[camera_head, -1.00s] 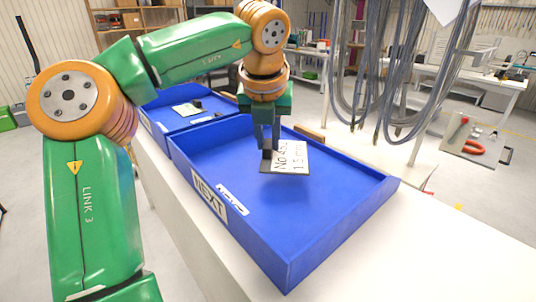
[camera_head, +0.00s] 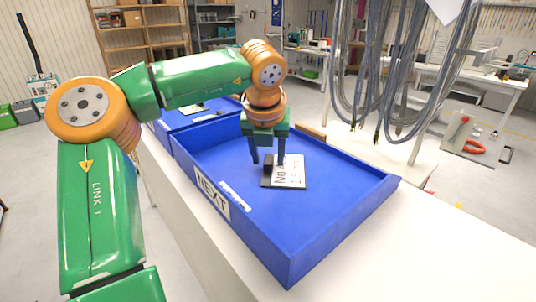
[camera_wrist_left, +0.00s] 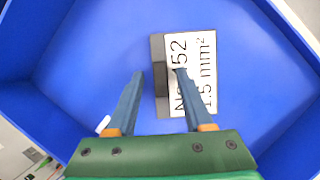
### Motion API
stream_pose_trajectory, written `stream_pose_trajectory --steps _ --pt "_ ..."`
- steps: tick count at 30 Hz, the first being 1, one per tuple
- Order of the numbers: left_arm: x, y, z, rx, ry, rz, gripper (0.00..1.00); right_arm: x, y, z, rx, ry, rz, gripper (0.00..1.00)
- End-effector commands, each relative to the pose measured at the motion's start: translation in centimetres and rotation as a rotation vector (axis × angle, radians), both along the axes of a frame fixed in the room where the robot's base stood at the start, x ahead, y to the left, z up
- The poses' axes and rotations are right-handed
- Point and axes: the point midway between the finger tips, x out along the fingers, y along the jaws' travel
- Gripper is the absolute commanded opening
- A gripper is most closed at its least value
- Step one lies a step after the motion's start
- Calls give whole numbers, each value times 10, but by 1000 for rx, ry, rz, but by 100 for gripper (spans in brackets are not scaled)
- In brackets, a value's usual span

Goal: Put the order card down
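The order card (camera_head: 292,172), white with black print on a dark backing, lies flat on the floor of the blue tray marked NEXT (camera_head: 330,232). My left gripper (camera_head: 267,163) is open above the tray, its fingers spread at the card's left part. In the left wrist view the card (camera_wrist_left: 204,85) reads "52" and "1.5 mm²", and one finger of the open gripper (camera_wrist_left: 159,72) covers part of its print. The other finger stands over bare blue floor (camera_wrist_left: 95,70). My right gripper is not in view.
A second blue tray (camera_head: 180,122) stands behind, with a pale card (camera_head: 192,108) in it. Grey cables (camera_head: 400,70) hang at the right.

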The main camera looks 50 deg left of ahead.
Motion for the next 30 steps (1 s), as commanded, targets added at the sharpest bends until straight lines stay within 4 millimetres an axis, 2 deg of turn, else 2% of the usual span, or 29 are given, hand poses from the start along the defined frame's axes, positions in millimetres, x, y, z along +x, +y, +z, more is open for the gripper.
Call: stream_pose_trajectory --steps 5,12,15,18,30 --pt "-2 -2 12 3 -3 1 51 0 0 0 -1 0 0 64" --pt "-22 -19 75 4 -4 1 51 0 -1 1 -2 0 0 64" --pt "-29 -25 96 3 -2 0 51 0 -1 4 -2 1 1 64" --pt "-33 -28 109 2 -1 0 51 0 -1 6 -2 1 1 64" --pt "-35 -30 113 0 1 -2 51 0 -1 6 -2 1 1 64"
